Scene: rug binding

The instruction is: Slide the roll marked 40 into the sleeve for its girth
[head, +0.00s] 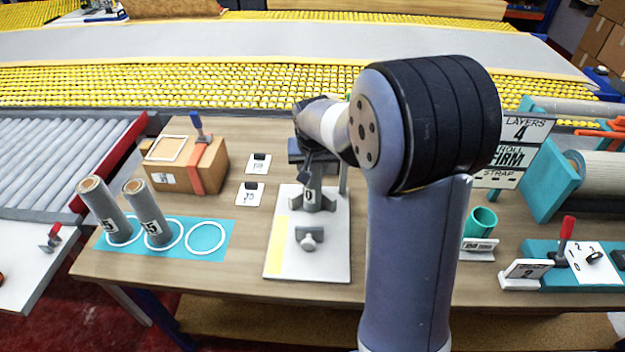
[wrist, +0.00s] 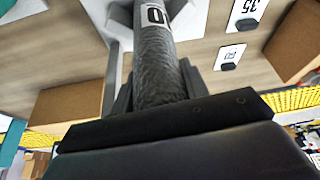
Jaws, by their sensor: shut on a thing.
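My gripper (head: 314,160) is shut on a grey roll (head: 312,201) above a white board (head: 268,268). In the wrist view the dark jaws (wrist: 152,95) close around the roll's grey body (wrist: 153,60). Its white label shows a 0; any digit before it is hidden or unreadable. I cannot tell whether the roll's lower end touches the board's grey fixture. A teal open-topped sleeve (head: 480,221) stands right of my arm, with a small white sign in front that I cannot read surely.
Two grey rolls marked 5 at their visible ends (head: 103,211) (head: 150,213) stand on a teal mat (head: 225,227) beside an empty white ring. A cardboard box (head: 215,165) and cards (head: 249,194) lie behind. A teal roller stand (head: 552,180) is at right.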

